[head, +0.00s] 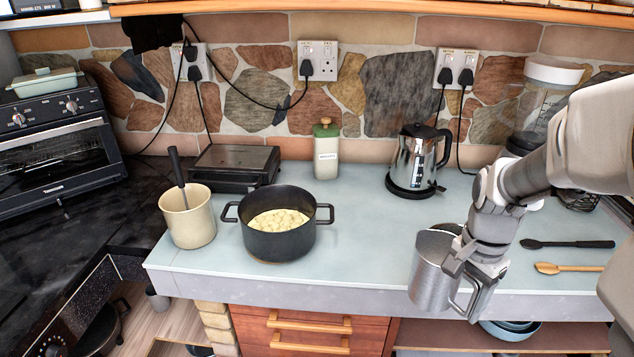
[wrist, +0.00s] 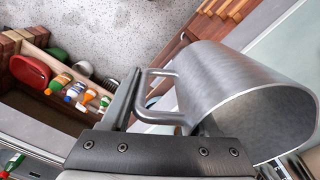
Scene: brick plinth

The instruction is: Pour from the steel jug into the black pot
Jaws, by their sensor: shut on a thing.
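The steel jug (head: 434,272) is at the right in the head view, over the front edge of the counter. My gripper (head: 478,277) is shut on its handle side. In the wrist view the jug (wrist: 245,95) fills the right half, with its handle between the fingers of my gripper (wrist: 165,115). The jug looks close to upright in the head view; its contents are not visible. The black pot (head: 280,243) stands on the counter, left of the jug and well apart from it. The pot is open and holds pale, lumpy pieces.
A cream crock (head: 188,222) with a dark utensil stands left of the pot. A green-capped bottle (head: 326,152), a kettle (head: 413,160) and a dark flat appliance (head: 234,167) stand behind. The counter (head: 360,240) between pot and jug is clear. Two spoons (head: 567,244) lie at right.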

